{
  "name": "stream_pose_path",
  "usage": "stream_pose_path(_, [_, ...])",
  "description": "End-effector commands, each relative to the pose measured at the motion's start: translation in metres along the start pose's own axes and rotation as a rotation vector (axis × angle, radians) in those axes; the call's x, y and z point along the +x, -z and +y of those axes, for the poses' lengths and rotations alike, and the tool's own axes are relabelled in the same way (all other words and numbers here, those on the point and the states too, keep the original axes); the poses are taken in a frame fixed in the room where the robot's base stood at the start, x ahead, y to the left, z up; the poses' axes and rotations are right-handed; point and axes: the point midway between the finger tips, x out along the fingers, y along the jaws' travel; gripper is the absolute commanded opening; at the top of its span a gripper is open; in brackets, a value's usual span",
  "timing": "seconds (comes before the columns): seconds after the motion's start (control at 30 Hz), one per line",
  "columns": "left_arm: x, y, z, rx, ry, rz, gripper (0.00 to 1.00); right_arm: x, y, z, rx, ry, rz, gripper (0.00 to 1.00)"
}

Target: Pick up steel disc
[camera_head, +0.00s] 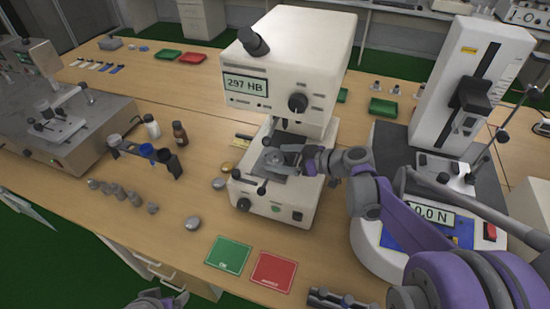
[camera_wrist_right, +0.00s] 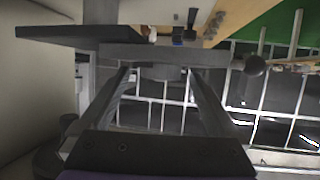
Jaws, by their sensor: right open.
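My right gripper (camera_head: 290,157) reaches in from the right to the small stage of the white hardness tester (camera_head: 296,62). In the right wrist view its two fingers (camera_wrist_right: 158,82) are apart, with their tips at the edge of a flat grey plate (camera_wrist_right: 165,54). A grey round piece shows between the tips; I cannot tell whether it is the steel disc or part of the stage. Two silvery discs lie on the table left of the tester, one near its base (camera_head: 219,184) and one nearer the front (camera_head: 193,223). Part of my left gripper (camera_head: 156,301) shows at the bottom edge; its jaws are unclear.
A brass-coloured disc (camera_head: 228,168) lies near the tester. A green card (camera_head: 229,254) and a red card (camera_head: 273,272) lie at the front. Several grey pieces (camera_head: 119,191), a dark rack (camera_head: 147,153) and bottles (camera_head: 180,133) stand left. A force tester (camera_head: 475,75) stands right.

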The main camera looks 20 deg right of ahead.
Motion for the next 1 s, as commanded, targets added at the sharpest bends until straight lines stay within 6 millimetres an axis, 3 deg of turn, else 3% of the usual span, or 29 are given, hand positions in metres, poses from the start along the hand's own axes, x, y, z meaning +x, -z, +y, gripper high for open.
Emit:
stream_pose_path(0.27, [0.0,-0.0001,0.0,0.0,0.0,0.0,0.85,0.0045,-0.0001,-0.0001,0.0,0.0,0.0,0.96])
stream_pose_path(0.8, [0.0,-0.0001,0.0,0.0,0.0,0.0,0.85,0.0041,-0.0001,-0.0001,0.0,0.0,0.0,0.01])
stream_pose_path(1.0, [0.0,-0.0001,0.0,0.0,0.0,0.0,0.85,0.004,0.0003,-0.0001,0.0,0.0,0.001,0.0])
